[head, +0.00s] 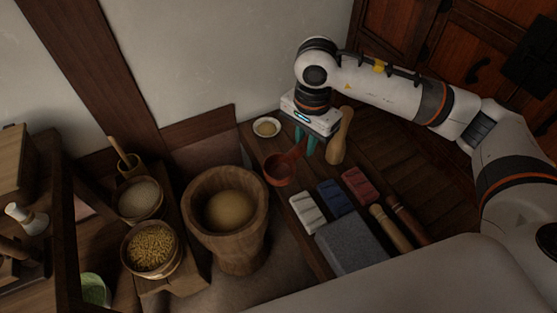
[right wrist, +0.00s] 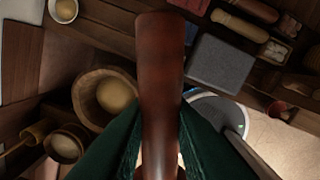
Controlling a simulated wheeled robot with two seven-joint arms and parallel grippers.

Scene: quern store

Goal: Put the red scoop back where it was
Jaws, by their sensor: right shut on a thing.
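The red scoop (head: 279,171) shows in the head view at the left edge of the dark wooden bench, its round bowl low and its handle slanting up to the right. My right gripper (head: 306,140), with green fingers, is shut on the handle. In the right wrist view the reddish-brown scoop handle (right wrist: 161,70) stands between the two fingers (right wrist: 160,135); the bowl is not clear there. I cannot tell whether the scoop touches the bench. My left gripper is not in view.
A wooden mortar (head: 216,196) with yellowish meal stands left of the bench (head: 270,145). The bench bears a small dish (head: 266,128), a pale wooden scoop-like tool (head: 339,138), white (head: 307,210), blue (head: 336,198) and red (head: 360,184) blocks, a grey slab (head: 350,245) and two rollers (head: 390,228).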

